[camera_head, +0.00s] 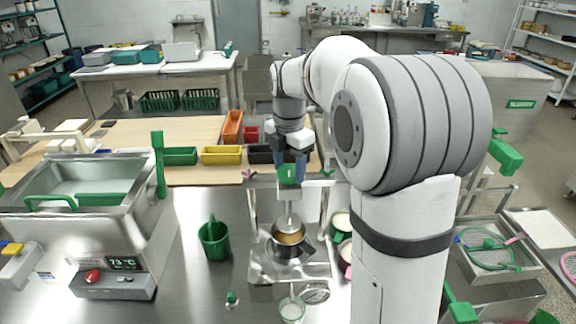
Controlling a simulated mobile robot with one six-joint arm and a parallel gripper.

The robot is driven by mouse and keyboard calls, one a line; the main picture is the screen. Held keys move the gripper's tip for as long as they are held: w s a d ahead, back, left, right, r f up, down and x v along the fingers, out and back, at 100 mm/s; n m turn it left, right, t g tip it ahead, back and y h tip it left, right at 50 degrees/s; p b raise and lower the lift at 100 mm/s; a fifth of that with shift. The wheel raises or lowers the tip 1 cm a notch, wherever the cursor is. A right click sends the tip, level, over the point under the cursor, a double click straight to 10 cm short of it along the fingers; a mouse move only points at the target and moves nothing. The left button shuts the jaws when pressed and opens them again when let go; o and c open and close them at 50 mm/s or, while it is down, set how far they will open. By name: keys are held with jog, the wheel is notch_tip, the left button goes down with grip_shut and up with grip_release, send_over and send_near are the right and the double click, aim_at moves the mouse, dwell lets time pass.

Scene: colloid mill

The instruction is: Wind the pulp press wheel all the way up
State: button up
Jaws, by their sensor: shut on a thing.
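The pulp press (253,266) is a steel frame on the metal counter, left of my arm. Its green wheel (289,176) is at the top of the frame, partly covered by my gripper. My gripper (290,168) points down from above and is shut on the wheel. Below the wheel a pale press rod and plate (291,218) reach down into a metal pot (288,251). The pot holds brownish pulp. I cannot tell exactly how far the plate is above or in the pulp.
A green jug (214,240) stands left of the press. A steel bath (85,190) with a temperature display stands farther left. Orange, yellow and green bins sit behind on a wooden board (190,132). A small cup (292,309) and a round gauge (315,293) are in front.

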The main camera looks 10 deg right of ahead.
aim_at(289, 170)
jog(key=shift+r, duration=0.1)
jog(key=o, duration=1)
jog(key=shift+c, duration=0.2)
notch_tip(289, 170, up, 8)
jog(key=shift+f+b, duration=0.15)
jog(key=shift+b, duration=0.15)
